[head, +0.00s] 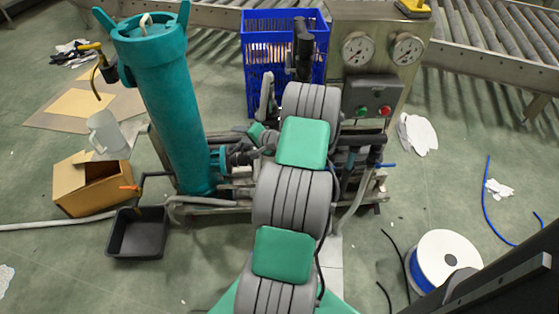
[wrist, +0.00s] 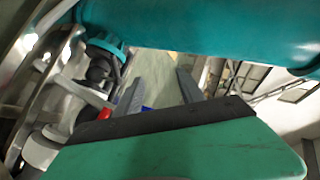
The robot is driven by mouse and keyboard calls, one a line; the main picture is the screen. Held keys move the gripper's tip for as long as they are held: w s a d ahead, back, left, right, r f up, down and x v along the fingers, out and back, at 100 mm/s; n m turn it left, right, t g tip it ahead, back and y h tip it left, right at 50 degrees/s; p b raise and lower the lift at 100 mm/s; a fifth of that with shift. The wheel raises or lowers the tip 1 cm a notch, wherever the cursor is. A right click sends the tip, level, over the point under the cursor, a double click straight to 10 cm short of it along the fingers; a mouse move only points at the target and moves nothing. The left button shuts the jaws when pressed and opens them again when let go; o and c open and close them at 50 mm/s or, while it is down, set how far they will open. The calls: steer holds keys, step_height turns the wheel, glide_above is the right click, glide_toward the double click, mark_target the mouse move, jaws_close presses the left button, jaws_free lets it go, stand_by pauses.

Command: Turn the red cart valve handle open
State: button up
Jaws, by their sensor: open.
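In the wrist view, my gripper (wrist: 160,76) is open, with two grey fingers apart and nothing clear between them. A small red piece (wrist: 105,113) shows beside the left finger, next to grey pipe fittings; it may be the valve handle, mostly hidden. Whether the finger touches it I cannot tell. In the head view, my arm covers the middle of the cart (head: 230,207), and my gripper cannot be made out there. A teal cylinder (head: 168,105) stands upright at the cart's left; its teal side (wrist: 200,32) crosses the top of the wrist view.
An orange-red lever (head: 130,187) sits on a pipe above a black tray (head: 138,235). A blue crate (head: 257,60) and a gauge panel (head: 382,75) stand behind. A cardboard box (head: 90,187) is left, a cable reel (head: 445,260) right.

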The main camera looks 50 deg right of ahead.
steer(key=s+d+f+m+t+h+b, duration=0.25)
steer(key=s+d+f+m+h, duration=0.45)
steer(key=s+d+f, duration=0.55)
steer(key=w+d+f+m+b, duration=0.1)
steer(key=w+d+b, duration=0.1)
steer(key=w, duration=0.4)
steer(key=shift+w+d+f+g+y, duration=0.25)
steer(key=shift+d+f+g+y, duration=0.15)
steer(key=shift+g, duration=0.05)
jaws_close()
